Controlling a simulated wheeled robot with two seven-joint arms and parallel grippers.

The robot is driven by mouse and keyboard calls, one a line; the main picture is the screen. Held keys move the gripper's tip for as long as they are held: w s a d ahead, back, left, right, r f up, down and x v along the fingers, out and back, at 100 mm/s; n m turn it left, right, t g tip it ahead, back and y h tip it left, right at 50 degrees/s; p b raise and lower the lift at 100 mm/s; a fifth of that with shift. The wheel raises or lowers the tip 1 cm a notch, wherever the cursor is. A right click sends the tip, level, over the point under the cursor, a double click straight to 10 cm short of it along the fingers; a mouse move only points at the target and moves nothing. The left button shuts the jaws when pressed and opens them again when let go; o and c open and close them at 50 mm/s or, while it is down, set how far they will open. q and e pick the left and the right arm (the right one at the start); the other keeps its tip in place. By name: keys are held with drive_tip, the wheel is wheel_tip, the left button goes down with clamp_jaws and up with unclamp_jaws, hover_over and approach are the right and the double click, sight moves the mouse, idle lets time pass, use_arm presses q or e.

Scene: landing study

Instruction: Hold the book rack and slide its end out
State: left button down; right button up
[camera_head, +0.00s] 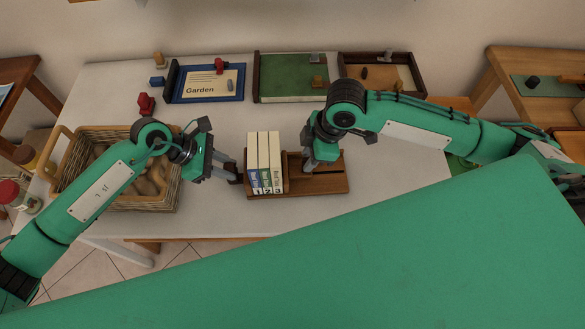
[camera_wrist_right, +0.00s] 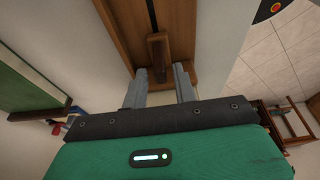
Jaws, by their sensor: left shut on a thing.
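The brown wooden book rack (camera_head: 325,184) stands near the table's front edge, with several upright white books (camera_head: 264,158) at its left part. The books have blue and green bands low on their spines. My left gripper (camera_head: 232,172) is shut on the rack's left end; its fingertips are partly hard to make out. My right gripper (camera_head: 312,160) is over the rack, right of the books. In the right wrist view, its fingers (camera_wrist_right: 160,84) are apart, with a gap on each side of an upright wooden piece (camera_wrist_right: 158,50); it looks like the rack's sliding end.
A wicker basket (camera_head: 168,196) with brown contents stands at the left under my left arm. A blue tray with a "Garden" card (camera_head: 208,88), a green board (camera_head: 290,72) and a brown tray (camera_head: 378,88) lie at the back. The white table (camera_head: 210,238) is clear in front.

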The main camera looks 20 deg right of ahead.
clamp_jaws()
drive_tip(key=shift+s+d, duration=0.2)
drive_tip(key=shift+d, duration=0.65)
drive_tip(key=shift+s+d, duration=0.2)
drive_tip(key=shift+d, duration=0.7)
drive_tip(key=shift+s+d, duration=0.2)
drive_tip(key=shift+d, duration=0.65)
drive_tip(key=shift+s+d, duration=0.1)
drive_tip(key=shift+d, duration=0.25)
drive_tip(key=shift+o, duration=1.2)
unclamp_jaws()
drive_tip(key=v, duration=1.2)
